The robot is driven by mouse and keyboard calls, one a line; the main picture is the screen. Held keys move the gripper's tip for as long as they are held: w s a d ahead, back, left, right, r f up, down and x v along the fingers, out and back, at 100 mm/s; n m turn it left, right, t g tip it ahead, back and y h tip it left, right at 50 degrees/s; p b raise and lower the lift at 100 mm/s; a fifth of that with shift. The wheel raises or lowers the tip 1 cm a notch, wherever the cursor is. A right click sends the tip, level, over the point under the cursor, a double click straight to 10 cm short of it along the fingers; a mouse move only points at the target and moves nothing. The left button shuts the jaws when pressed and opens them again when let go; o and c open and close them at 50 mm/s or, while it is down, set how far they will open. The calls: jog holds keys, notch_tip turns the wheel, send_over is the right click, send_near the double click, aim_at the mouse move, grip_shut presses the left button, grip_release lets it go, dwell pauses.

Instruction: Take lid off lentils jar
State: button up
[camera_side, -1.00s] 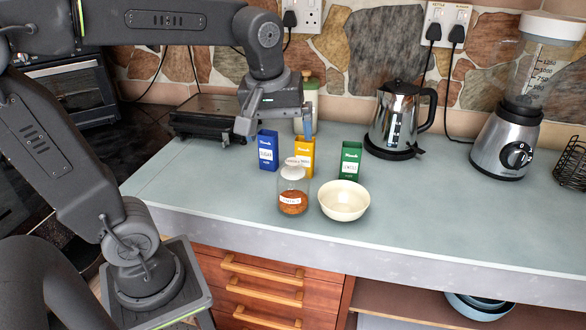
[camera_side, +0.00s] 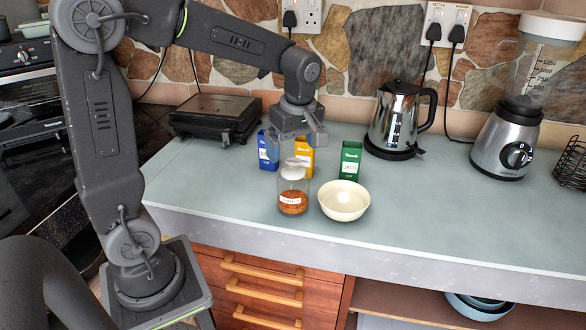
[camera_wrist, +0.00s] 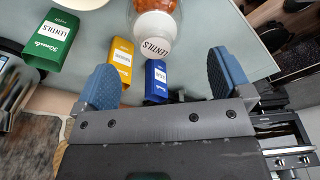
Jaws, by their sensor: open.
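The lentils jar (camera_side: 293,202) is clear, with orange-red contents and a white label, and stands upright near the counter's front. Its pale lid (camera_side: 293,173) is on top. In the wrist view the jar (camera_wrist: 158,6) is at the top, with its white lid (camera_wrist: 155,32) facing me and lettered "LENTILS". My gripper (camera_side: 298,146) is above and slightly behind the jar, apart from it. In the wrist view my gripper (camera_wrist: 164,78) has its two blue-padded fingers wide apart with nothing held; the lid lies ahead of the gap between them.
A blue box (camera_side: 266,153), a yellow box (camera_side: 304,156) and a green box (camera_side: 350,160) stand close behind the jar. A cream bowl (camera_side: 344,201) is just right of it. A kettle (camera_side: 396,118) and blender (camera_side: 503,140) stand farther right. The front right counter is clear.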

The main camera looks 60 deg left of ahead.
aim_at(293, 161)
jog(key=shift+w+a+f, duration=0.1)
jog(key=shift+a+f, duration=0.1)
jog(key=shift+f, duration=0.7)
jog(key=shift+w+a+f, duration=0.1)
jog(key=shift+a+f, duration=0.05)
jog(key=shift+f, duration=0.7)
jog(key=shift+w+a+f, duration=0.1)
jog(key=shift+a+f, duration=0.1)
jog(key=shift+f, duration=0.7)
jog(key=shift+c, duration=0.3)
jog(key=c, duration=1)
jog(key=shift+r, duration=0.1)
